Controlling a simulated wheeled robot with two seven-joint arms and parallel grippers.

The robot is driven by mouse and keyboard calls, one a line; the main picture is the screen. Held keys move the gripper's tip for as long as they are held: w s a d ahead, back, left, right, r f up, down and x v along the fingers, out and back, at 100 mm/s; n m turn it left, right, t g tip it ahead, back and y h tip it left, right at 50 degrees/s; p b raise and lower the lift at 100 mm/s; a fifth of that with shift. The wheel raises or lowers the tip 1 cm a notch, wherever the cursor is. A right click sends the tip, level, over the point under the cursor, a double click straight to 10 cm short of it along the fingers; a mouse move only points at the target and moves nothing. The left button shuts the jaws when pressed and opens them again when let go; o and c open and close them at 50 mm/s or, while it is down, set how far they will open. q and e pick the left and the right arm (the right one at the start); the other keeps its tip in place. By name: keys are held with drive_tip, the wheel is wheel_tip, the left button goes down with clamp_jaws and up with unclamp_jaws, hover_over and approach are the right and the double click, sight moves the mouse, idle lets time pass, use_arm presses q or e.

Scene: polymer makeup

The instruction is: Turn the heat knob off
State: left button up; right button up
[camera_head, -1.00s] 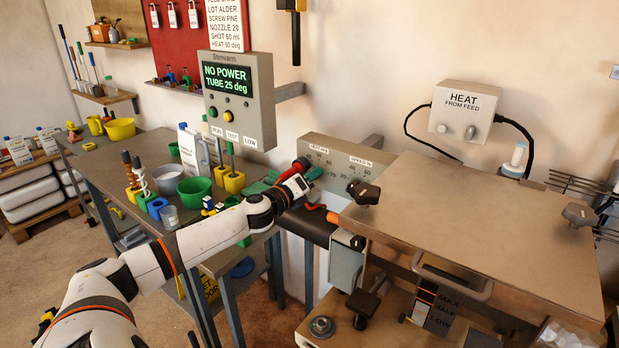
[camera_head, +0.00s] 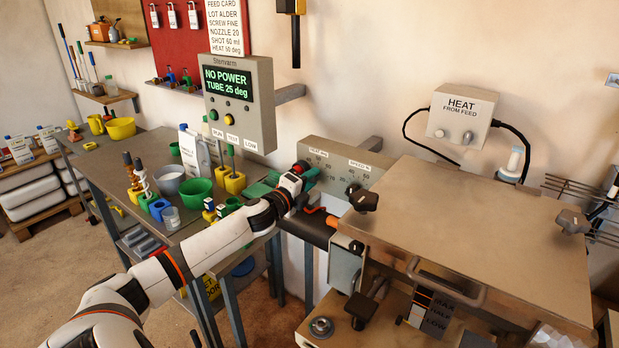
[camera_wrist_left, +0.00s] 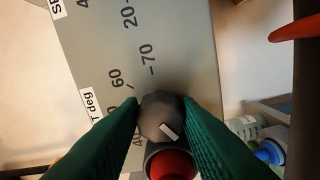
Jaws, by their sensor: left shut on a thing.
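The heat knob (camera_wrist_left: 158,108) is a dark grey faceted knob with a white mark, seen in the left wrist view. The green fingers of my left gripper (camera_wrist_left: 162,118) are shut on its two sides. The knob's mark lies at its lower right. Printed numbers such as 60 and 70 stand on the grey panel (camera_wrist_left: 185,45) above it. In the head view my left gripper (camera_head: 309,177) is at the lower left of this panel (camera_head: 346,165) and hides the heat knob. My right gripper is not in view.
A second dark knob (camera_head: 352,187) is on the panel under the speed label. The display box (camera_head: 240,100) reads NO POWER, TUBE 25 deg. Cups and bowls stand on the left table (camera_head: 115,165).

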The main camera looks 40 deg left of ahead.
use_arm(q)
drive_tip(key=shift+n, duration=0.6)
drive_tip(key=o, duration=1)
drive_tip(key=shift+s+f, duration=0.15)
drive_tip(key=shift+s, duration=0.35)
drive_tip(key=shift+s+d+b, duration=0.2)
drive_tip(key=shift+s, duration=1.6)
drive_tip(key=shift+s+d+b, duration=0.2)
drive_tip(key=shift+s, duration=1.65)
drive_tip(key=shift+s+d+b, duration=0.2)
drive_tip(key=shift+s, duration=1.6)
